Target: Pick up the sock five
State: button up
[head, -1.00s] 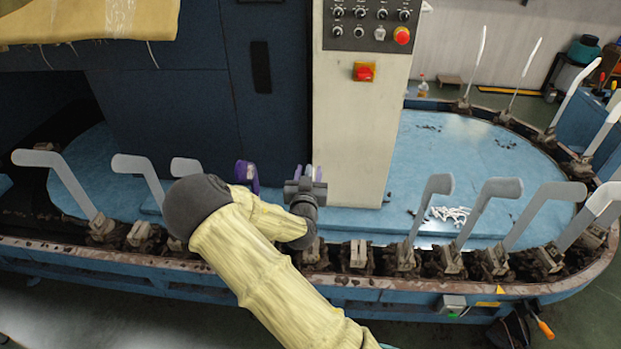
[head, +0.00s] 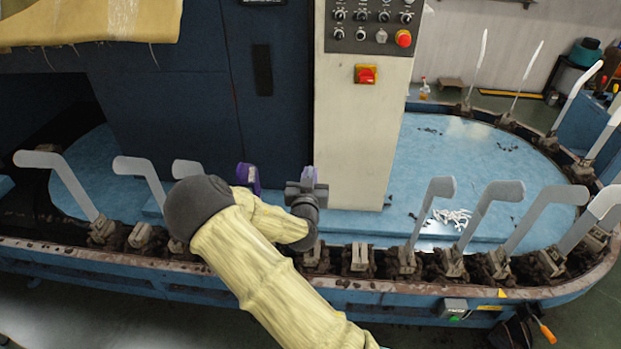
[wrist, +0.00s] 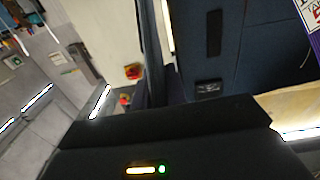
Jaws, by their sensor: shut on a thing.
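My gripper (head: 306,188) is above the machine's near rail, in front of the pale column. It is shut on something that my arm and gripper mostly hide. A small purple piece (head: 308,176) shows at its tip, perhaps part of a sock; I cannot make out its shape. Another purple piece (head: 247,178) shows left of the gripper, behind my arm. In the wrist view the dark gripper body fills the bottom, and a purple edge with a white, red-marked patch (wrist: 314,38) shows at top right. No sock shows clearly as a whole.
Flat grey boarding forms (head: 436,210) stand along the oval blue machine's rail (head: 120,262), left and right of my arm. White scraps (head: 452,216) lie on its blue top (head: 450,150). The pale control column (head: 355,130) stands just behind the gripper. Yellow cloth (head: 90,20) hangs at upper left.

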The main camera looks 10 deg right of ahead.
notch_tip(320, 180, up, 10)
jog(key=shift+f+b, duration=0.15)
jog(key=shift+b, duration=0.7)
notch_tip(320, 180, up, 11)
jog(key=p, duration=0.7)
jog(key=shift+f, duration=0.2)
dwell(0.5)
dwell(0.3)
